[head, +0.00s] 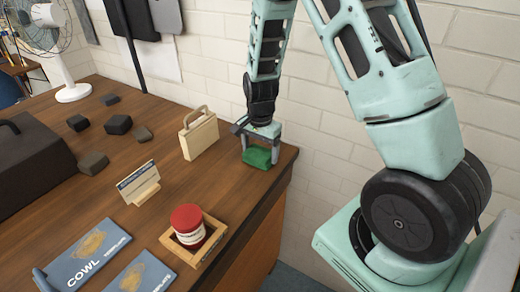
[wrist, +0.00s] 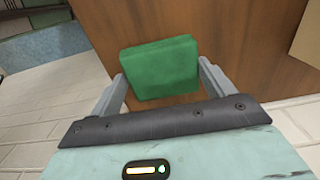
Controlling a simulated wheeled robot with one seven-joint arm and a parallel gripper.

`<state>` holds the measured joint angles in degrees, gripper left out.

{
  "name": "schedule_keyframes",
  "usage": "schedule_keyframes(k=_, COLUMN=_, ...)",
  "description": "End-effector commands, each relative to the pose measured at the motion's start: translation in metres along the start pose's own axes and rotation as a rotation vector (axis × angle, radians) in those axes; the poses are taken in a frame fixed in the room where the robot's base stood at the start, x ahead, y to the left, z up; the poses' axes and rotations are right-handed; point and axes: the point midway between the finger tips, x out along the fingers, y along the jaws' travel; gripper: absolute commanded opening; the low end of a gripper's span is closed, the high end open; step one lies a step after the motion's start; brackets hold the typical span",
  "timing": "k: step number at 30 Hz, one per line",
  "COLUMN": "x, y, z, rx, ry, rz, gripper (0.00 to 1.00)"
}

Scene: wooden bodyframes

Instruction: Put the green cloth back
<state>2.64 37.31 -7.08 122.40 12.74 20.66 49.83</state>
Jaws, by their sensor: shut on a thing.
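The green cloth (head: 258,157) is a small folded block near the right end of the wooden table, close to the wall. In the wrist view the green cloth (wrist: 160,69) sits between the two grey fingers. My gripper (head: 258,145) points down at the table and is shut on the cloth. My gripper also shows in the wrist view (wrist: 162,82), with a finger at each side of the cloth. I cannot tell whether the cloth touches the table top.
A pale wooden bag-shaped block (head: 199,134) stands left of my gripper. A red jar (head: 188,226) sits in a wooden tray (head: 210,246) nearer the front. The table's right edge is close to the cloth.

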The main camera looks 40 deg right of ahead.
Motion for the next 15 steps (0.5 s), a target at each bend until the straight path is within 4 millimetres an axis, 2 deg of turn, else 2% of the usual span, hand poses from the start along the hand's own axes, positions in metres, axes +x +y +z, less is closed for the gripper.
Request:
schedule_keyframes(k=1, x=0.003, y=0.0, z=0.0, rx=0.0, ry=0.0, rz=0.001, gripper=0.56)
schedule_keyframes(k=2, x=0.003, y=0.0, z=0.0, rx=0.0, ry=0.0, rz=0.001, gripper=0.84)
schedule_keyframes(k=3, x=0.002, y=0.0, z=0.0, rx=0.0, ry=0.0, rz=0.0, gripper=0.95)
schedule_keyframes(k=4, x=0.002, y=0.0, z=0.0, rx=0.0, ry=0.0, rz=0.0, gripper=1.0)
schedule_keyframes(k=11, x=0.001, y=0.0, z=0.0, rx=0.0, ry=0.0, rz=0.0, gripper=1.0)
schedule_keyframes(k=15, x=-0.009, y=-0.001, z=0.0, rx=-0.001, ry=0.002, rz=-0.003, gripper=1.0)
